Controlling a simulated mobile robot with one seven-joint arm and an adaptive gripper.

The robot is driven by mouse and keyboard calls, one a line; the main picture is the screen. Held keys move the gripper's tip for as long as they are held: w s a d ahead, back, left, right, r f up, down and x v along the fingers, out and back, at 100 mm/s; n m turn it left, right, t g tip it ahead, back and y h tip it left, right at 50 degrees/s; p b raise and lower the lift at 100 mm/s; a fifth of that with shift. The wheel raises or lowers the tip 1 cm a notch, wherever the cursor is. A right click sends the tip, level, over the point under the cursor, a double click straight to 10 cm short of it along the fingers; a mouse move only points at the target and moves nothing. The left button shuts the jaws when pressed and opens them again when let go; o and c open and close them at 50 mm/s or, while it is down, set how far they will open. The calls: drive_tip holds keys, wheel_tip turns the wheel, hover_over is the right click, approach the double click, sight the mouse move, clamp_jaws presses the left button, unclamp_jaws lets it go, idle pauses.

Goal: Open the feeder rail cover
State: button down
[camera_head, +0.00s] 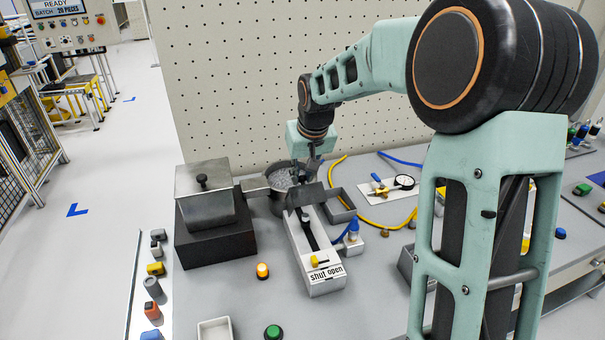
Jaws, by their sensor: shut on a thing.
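The feeder rail (298,243) is a long pale housing on the bench, with a dark slot along its top. A "shut open" label (327,274) and a small yellow piece (320,261) are at its near end. A dark grey plate, seemingly the rail cover (312,195), stands raised and tilted at the rail's far end. My gripper (308,176) comes down from above at this plate and is shut on it. The fingertips are small and partly hidden, so the exact grip point is unclear.
A round metal bowl (280,202) stands just left of the rail's far end. Left of it is a lidded metal box (205,209) on a dark block.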

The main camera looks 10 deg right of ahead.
drive_tip(key=shift+w+a+r+p, duration=0.1)
drive_tip(key=shift+w+r+p, duration=0.05)
drive_tip(key=shift+p, duration=0.25)
drive_tip(key=shift+w+a+r+g+p, duration=0.2)
drive_tip(key=shift+w+g+p, duration=0.45)
drive_tip(key=shift+p, duration=0.55)
drive_tip(key=shift+w+r+p, duration=0.15)
drive_tip(key=shift+w+p, duration=0.25)
drive_tip(key=shift+p, duration=0.1)
drive_tip(key=shift+w+a+f+p, duration=0.1)
drive_tip(key=shift+w+a+f, duration=0.15)
drive_tip(key=shift+w, duration=0.75)
drive_tip(key=shift+w+a+f+p, duration=0.1)
drive_tip(key=shift+w+f, duration=0.1)
drive_tip(key=shift+w, duration=0.75)
drive_tip(key=shift+w+a+f+p, duration=0.1)
drive_tip(key=shift+w+a+f, duration=0.15)
drive_tip(key=shift+w, duration=0.75)
drive_tip(key=shift+f, duration=0.1)
drive_tip(key=c, duration=1.9)
unclamp_jaws()
drive_tip(key=shift+o, duration=0.4)
